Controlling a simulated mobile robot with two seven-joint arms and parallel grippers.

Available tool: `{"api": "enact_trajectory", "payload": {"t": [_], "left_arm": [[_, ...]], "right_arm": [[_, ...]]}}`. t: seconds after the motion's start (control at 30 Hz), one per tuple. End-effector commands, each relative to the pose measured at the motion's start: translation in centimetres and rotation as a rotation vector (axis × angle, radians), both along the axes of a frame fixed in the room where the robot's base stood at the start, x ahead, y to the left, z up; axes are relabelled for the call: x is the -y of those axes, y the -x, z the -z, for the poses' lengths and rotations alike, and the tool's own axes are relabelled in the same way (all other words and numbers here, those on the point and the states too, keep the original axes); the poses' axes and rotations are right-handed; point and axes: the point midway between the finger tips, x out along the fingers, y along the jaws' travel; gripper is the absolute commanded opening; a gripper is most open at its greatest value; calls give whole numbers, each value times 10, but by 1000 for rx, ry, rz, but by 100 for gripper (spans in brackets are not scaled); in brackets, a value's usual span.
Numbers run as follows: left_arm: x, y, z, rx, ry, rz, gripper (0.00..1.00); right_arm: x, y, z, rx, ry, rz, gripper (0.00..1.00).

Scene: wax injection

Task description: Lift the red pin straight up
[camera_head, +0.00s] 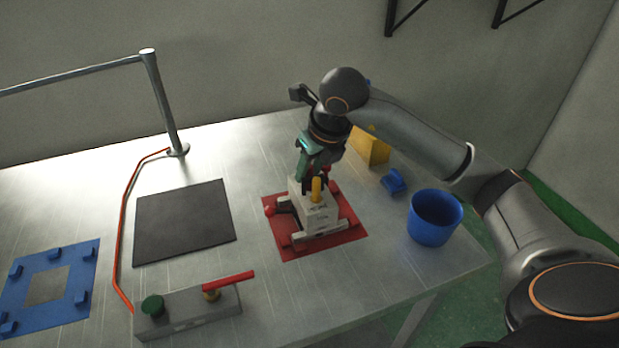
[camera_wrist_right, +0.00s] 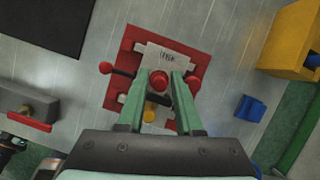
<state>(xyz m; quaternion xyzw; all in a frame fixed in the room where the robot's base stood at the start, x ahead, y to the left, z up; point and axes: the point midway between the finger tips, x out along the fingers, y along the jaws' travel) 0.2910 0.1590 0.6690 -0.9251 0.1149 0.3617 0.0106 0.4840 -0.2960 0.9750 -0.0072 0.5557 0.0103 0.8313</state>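The red pin (camera_wrist_right: 158,81) shows its round red head in the right wrist view, between the two green fingers of my right gripper (camera_wrist_right: 160,76). The fingers are close together, with no clear gap beside the head, and look shut on it. The pin stands in a pale grey mold block (camera_wrist_right: 160,60), with a yellow pin (camera_wrist_right: 150,112) beside it. In the head view my right gripper (camera_head: 311,183) points down over the mold block (camera_head: 320,213); its fingers partly hide the block top, and the yellow pin (camera_head: 316,188) is at the front. My left gripper is not in view.
The mold block sits on a red plate (camera_head: 352,238) with red-knobbed clamps. A blue bucket (camera_head: 434,218), a small blue part (camera_head: 394,181) and a yellow block (camera_head: 371,147) are to the right. A dark mat (camera_head: 184,221) and a grey fixture (camera_head: 185,312) with a red handle lie left.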

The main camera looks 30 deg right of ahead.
Motion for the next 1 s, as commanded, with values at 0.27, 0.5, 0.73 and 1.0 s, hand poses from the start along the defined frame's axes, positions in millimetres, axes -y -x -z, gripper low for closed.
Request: {"api": "enact_trajectory", "payload": {"t": [0.27, 0.5, 0.73, 1.0], "left_arm": [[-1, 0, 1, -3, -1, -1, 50], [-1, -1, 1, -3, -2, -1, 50], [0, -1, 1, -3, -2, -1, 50], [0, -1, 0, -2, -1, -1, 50]], "right_arm": [[0, 0, -1, 0, -1, 0, 8], [0, 0, -1, 1, 0, 0, 0], [0, 0, -1, 1, 0, 0, 0], [0, -1, -14, 5, -1, 0, 0]]}}
